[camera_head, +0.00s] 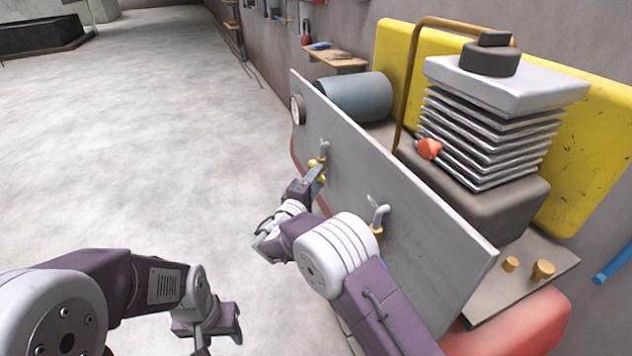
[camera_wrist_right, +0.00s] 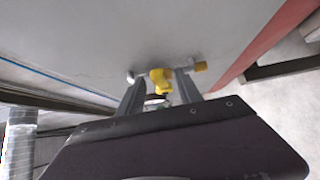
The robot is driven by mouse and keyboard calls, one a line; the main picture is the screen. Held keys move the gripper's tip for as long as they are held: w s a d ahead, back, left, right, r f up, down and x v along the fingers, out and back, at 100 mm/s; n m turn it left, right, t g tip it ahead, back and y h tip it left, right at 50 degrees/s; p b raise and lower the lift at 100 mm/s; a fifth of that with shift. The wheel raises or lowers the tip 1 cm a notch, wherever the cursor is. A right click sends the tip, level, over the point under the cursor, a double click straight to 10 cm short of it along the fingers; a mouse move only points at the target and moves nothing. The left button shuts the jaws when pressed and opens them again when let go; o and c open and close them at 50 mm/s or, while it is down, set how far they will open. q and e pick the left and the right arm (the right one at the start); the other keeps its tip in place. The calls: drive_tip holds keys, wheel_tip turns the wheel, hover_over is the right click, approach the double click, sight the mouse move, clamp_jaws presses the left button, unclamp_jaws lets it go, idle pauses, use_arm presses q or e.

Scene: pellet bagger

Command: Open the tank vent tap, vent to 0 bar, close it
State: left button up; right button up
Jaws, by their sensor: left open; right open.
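A yellow tap (camera_head: 319,161) with a grey bent pipe is on the grey panel (camera_head: 420,235) of the compressor, toward its far end. My right gripper (camera_head: 317,174) is at this tap. In the right wrist view the yellow tap handle (camera_wrist_right: 160,77) shows between the two spread fingers; I cannot tell whether they touch it. A second tap with a bent pipe (camera_head: 380,216) is nearer on the panel. A round gauge (camera_head: 297,109) sits at the panel's far end; its reading is too small to tell. My left gripper (camera_head: 212,328) is open and empty, low over the floor.
Behind the panel stand a grey cylinder (camera_head: 357,96), a finned block (camera_head: 490,120) with a red knob (camera_head: 430,149), and a yellow guard (camera_head: 590,130). A red tank (camera_head: 515,322) lies below. A wall shelf (camera_head: 337,60) is behind.

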clamp_jaws()
idle(1.4)
